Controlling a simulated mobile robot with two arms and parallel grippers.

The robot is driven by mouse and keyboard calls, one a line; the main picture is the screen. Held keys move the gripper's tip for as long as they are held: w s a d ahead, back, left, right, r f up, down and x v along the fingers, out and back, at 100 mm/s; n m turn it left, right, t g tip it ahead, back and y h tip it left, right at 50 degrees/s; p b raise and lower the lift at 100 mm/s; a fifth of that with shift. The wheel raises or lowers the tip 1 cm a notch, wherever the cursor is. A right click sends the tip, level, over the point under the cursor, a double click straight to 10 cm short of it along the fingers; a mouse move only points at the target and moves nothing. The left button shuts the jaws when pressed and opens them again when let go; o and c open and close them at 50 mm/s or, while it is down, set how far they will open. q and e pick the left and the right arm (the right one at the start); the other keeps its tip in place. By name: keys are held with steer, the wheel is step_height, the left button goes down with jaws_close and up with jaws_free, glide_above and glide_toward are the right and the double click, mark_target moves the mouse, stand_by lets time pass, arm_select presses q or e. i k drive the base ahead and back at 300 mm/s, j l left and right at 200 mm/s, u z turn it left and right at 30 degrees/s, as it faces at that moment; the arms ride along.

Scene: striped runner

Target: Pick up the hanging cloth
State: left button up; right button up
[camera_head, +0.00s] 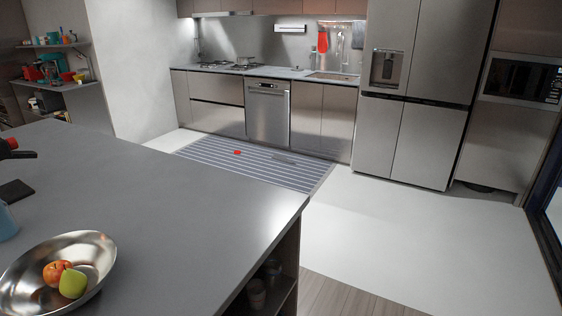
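A small red cloth (323,42) hangs on the back wall above the far counter, to the left of the fridge. It looks like a cloth or mitt; at this distance I cannot tell which. It hangs over the sink area, across the room from me. Neither of my grippers shows in the head view.
A grey island (190,200) fills the near left, with a metal fruit bowl (102,254) on it. Beyond it lies a striped runner (300,174) with a small red item (237,152) on it. The pale floor (400,235) on the right is clear, before the fridge (414,100).

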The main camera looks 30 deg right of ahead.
mark_target(279, 157)
steer(key=z, duration=0.15)
steer(key=i+l+z, duration=0.15)
steer(key=l, duration=0.25)
steer(key=i+l+z, duration=0.15)
steer(key=l, duration=0.25)
steer(key=i+l+z, duration=0.15)
steer(key=l, duration=0.25)
steer(key=i+l+z, duration=0.2)
steer(key=l, duration=0.15)
steer(key=i+l+z, duration=0.3)
steer(key=i, duration=0.2)
steer(key=i+l+z, duration=0.25)
steer(key=i, duration=0.25)
steer(key=i+l+z, duration=0.15)
steer(key=i+z, duration=0.15)
steer(key=i, duration=0.2)
steer(key=i+j+u, duration=0.2)
steer(key=i+u, duration=0.2)
steer(key=i, duration=0.35)
steer(key=i+u, duration=0.4)
steer(key=i, duration=0.35)
steer(key=i+l+u, duration=0.25)
steer(key=i+u, duration=0.15)
steer(key=i, duration=0.35)
